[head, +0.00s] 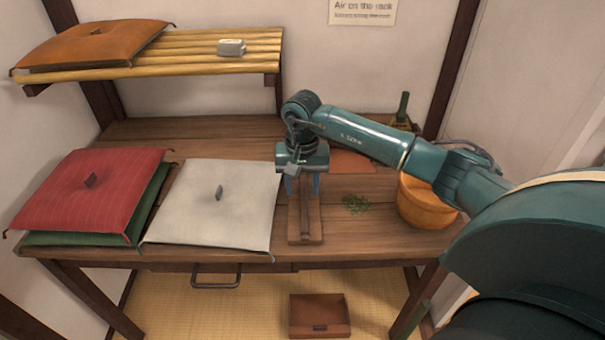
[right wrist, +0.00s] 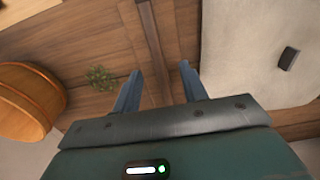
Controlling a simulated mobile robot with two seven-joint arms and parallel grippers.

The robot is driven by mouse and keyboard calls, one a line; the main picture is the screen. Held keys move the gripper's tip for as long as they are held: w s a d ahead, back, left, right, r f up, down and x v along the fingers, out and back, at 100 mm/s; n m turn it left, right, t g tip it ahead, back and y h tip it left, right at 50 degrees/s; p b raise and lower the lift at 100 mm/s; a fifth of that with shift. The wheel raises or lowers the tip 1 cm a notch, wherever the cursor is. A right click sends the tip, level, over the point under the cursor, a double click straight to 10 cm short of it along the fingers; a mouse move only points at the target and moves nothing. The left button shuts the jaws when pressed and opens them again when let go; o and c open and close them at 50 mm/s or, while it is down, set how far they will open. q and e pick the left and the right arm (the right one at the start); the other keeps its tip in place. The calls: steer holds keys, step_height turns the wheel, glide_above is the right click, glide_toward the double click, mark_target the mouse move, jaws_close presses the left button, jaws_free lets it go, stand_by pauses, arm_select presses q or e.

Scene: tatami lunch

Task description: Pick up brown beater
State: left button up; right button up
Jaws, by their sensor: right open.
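The brown beater (head: 305,222) looks like a long dark strip lying on a brown wooden rest (head: 294,240) on the table, right of the pale cushion. In the right wrist view the beater (right wrist: 153,35) runs away from between the fingers. My right gripper (head: 302,188) points down over the far part of the beater, open, with one blue finger on each side. In the right wrist view the gripper (right wrist: 160,70) is open and empty. Whether the fingers are level with the beater is hard to tell. The beater's far end is hidden by my gripper. My left gripper is not in view.
A pale cushion (head: 215,205) and a red cushion (head: 92,192) on a green one lie on the table (head: 190,132). A wooden tub (head: 425,205) and green sprigs (head: 356,203) are on the right. A slatted rack (head: 200,62) holds an orange cushion (head: 95,42).

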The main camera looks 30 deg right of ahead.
mark_target(304, 207)
steer(key=shift+s+d+f+p, duration=0.1)
steer(key=shift+f+p, duration=0.05)
steer(key=shift+f, duration=1.4)
steer(key=shift+s+d+f+p, duration=0.1)
steer(key=shift+f+p, duration=0.05)
steer(key=shift+f, duration=1.4)
steer(key=shift+c, duration=0.3)
jaws_close()
